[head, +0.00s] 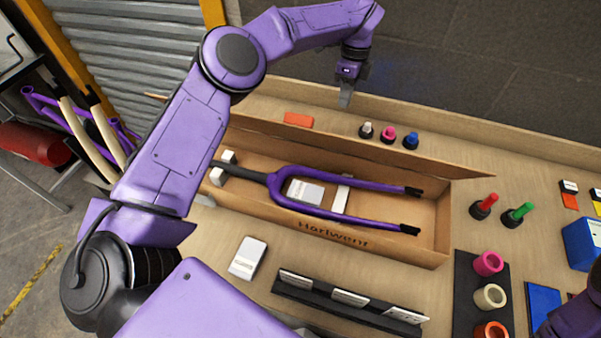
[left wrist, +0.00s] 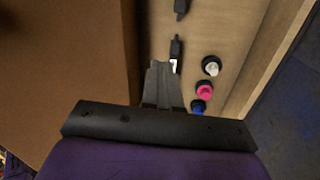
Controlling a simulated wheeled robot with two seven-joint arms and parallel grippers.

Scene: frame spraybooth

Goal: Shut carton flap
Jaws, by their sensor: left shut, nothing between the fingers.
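The long brown carton (head: 427,252) lies open on the bench, with a purple fork (head: 335,212) inside. Its flap (head: 400,157) stands raised along the far long side, over no part of the fork. In the left wrist view the flap appears to be the large brown panel (left wrist: 65,70) at the left. My left gripper (head: 345,99) is above the bench beyond the flap, fingers pointing down. Its closed, empty fingers also show in the left wrist view (left wrist: 160,68), apart from the panel as far as I can tell. My right gripper is out of view.
White, pink and blue-topped bottles (head: 388,135) stand behind the flap, close to my left gripper. An orange block (head: 298,119) lies there too. Red and green markers (head: 518,214) stand right of the carton. A black label rack (head: 345,301) and white box (head: 248,258) sit in front.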

